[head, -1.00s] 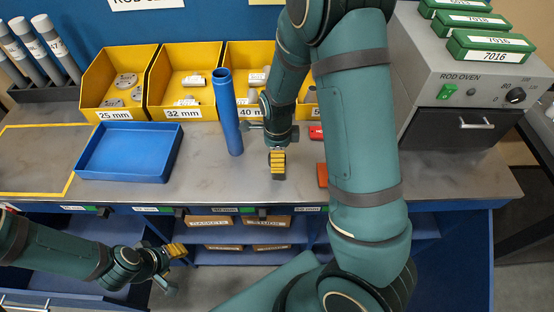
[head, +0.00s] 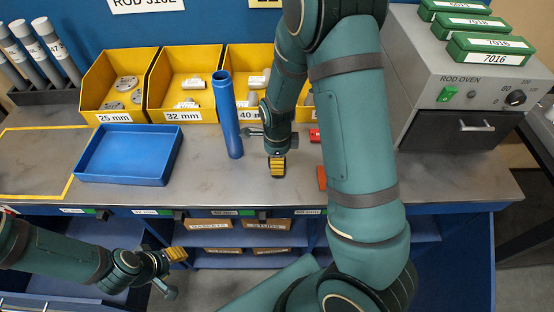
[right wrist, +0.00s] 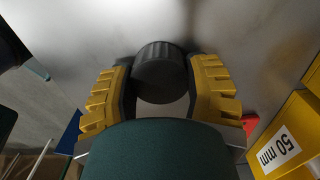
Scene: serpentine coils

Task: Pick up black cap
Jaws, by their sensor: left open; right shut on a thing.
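The black cap (right wrist: 158,75), a dark ribbed round piece, shows in the right wrist view between the two yellow-padded fingers of my right gripper (head: 277,167). The fingers are shut on its sides. In the head view this gripper points down at the grey bench top, near the front edge and right of the upright blue tube; the cap is hidden there behind the fingers. My left gripper (head: 176,254) is open and empty, low in front of the bench at the left, far from the cap.
A blue tube (head: 227,115) stands close left of my right gripper. A blue tray (head: 84,154) lies further left. Yellow bins (head: 183,116) line the back. A red-orange block (head: 321,178) lies right of the gripper, and the rod oven (head: 462,93) stands at the right.

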